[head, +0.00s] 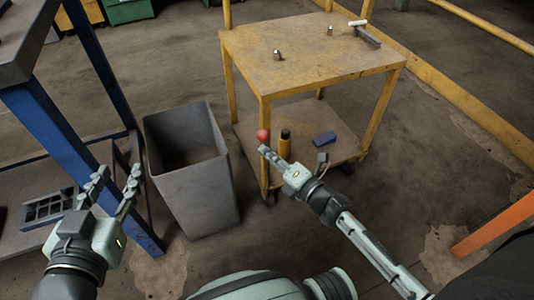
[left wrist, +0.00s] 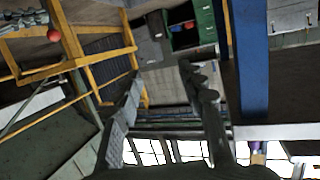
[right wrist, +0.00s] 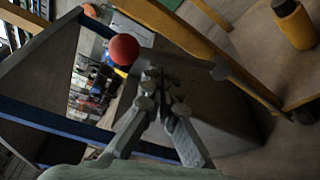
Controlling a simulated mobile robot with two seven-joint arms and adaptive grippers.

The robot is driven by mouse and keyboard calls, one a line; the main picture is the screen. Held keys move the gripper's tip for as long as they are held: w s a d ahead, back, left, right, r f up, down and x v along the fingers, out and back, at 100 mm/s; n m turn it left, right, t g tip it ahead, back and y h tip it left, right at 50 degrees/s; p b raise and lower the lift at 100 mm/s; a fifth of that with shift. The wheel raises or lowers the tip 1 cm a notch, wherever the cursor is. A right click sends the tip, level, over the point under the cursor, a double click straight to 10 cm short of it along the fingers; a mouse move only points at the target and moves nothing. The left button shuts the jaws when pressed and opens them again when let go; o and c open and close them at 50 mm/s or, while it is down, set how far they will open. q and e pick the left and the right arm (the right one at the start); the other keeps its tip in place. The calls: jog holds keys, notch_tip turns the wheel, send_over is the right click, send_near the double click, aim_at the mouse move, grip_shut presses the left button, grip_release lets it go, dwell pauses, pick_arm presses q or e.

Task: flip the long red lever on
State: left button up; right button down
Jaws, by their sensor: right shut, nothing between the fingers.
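A red ball knob (head: 263,135) shows by the near leg of the yellow cart, just beyond the tips of my right gripper (head: 264,150). In the right wrist view the red knob (right wrist: 124,49) is ahead and slightly left of the fingertips (right wrist: 160,85), with a small gap in the picture. A grey bar runs right from behind the knob toward the yellow post; whether it is the lever's shaft I cannot tell. The right fingers are closed together, empty. The knob also shows in the left wrist view (left wrist: 54,35). My left gripper (head: 119,172) is open and empty, far left.
The yellow cart (head: 300,60) carries small metal parts on top; a yellow bottle (head: 285,147) and a blue block (head: 324,139) are on its lower shelf. A grey bin (head: 205,190) stands between my grippers. A blue-legged bench (head: 45,115) is at left.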

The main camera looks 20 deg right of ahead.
pick_arm(q)
jog(key=shift+r, duration=0.1)
pick_arm(e)
jog(key=shift+d, duration=0.1)
pick_arm(q)
jog(key=s+d+r+t+h+b, duration=0.1)
jog(key=s+r+t+h+b, duration=0.1)
jog(key=r+t, duration=0.3)
jog(key=s+d+r+t+h+b, duration=0.1)
jog(key=r+t, duration=0.4)
jog(key=r, duration=0.6)
jog(key=shift+s+d+r+h+b, duration=0.15)
jog(key=shift+s+d+h+b, duration=0.25)
jog(key=shift+s+h+b, duration=0.45)
pick_arm(e)
jog(key=d+f+m+t, duration=0.2)
jog(key=d+m+t, duration=0.2)
jog(key=d+m, duration=0.5)
jog(key=shift+w+f+m+h, duration=0.15)
jog(key=shift+f+m+h, duration=0.2)
jog(key=shift+m, duration=2.55)
pick_arm(q)
jog(key=shift+w, duration=0.25)
pick_arm(e)
jog(key=shift+d, duration=0.15)
